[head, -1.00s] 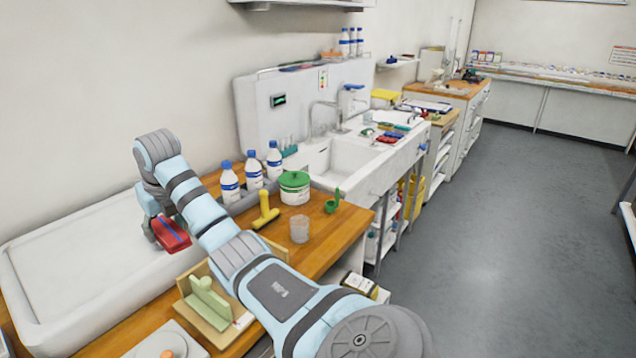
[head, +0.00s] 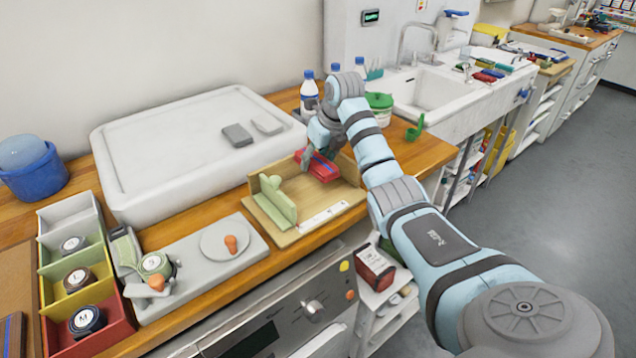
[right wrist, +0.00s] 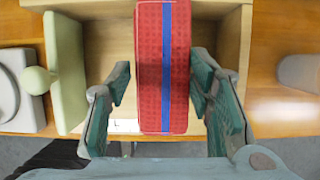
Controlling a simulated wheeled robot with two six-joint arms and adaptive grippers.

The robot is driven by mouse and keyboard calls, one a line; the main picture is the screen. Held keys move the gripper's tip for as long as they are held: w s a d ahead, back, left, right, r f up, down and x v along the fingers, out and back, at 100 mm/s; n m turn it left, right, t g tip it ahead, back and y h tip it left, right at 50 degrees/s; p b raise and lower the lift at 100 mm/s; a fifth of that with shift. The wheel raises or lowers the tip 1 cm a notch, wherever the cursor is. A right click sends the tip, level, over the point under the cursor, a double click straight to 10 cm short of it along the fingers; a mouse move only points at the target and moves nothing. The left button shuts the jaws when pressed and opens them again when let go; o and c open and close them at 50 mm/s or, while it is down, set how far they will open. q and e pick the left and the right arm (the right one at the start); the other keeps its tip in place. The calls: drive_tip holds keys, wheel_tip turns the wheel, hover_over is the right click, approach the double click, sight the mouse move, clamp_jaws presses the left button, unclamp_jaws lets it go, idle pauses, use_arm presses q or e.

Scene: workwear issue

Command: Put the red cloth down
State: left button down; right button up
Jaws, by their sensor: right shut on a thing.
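The red cloth (head: 322,170) is a folded block with a blue stripe. My right gripper (head: 317,158) is shut on it, at the wooden tray (head: 350,193) with a pale green upright divider (head: 279,198). In the right wrist view the cloth (right wrist: 152,70) lies between the two fingers (right wrist: 160,88), over the tray's compartment right of the divider (right wrist: 66,75). A white label with an "L" shows at the tray's front. I cannot tell whether the cloth touches the tray floor. My left gripper is not in view.
A large white basin (head: 165,150) with two grey folded pieces (head: 237,135) stands to the left. A grey board (head: 205,276) with a plate (head: 226,241) lies in front. Bottles (head: 309,92) and a green-lidded tub (head: 379,105) stand behind my right arm.

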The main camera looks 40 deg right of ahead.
sight(313, 186)
wheel_tip(313, 186, down, 7)
drive_tip(key=shift+r, duration=0.2)
drive_tip(key=shift+f, duration=0.15)
drive_tip(key=o, duration=1.2)
drive_tip(key=shift+a, duration=0.1)
drive_tip(key=shift+c, duration=0.2)
drive_tip(key=p+v, duration=0.1)
drive_tip(key=v, duration=1.1)
drive_tip(key=shift+r, duration=0.25)
drive_tip(key=shift+s+f, duration=0.1)
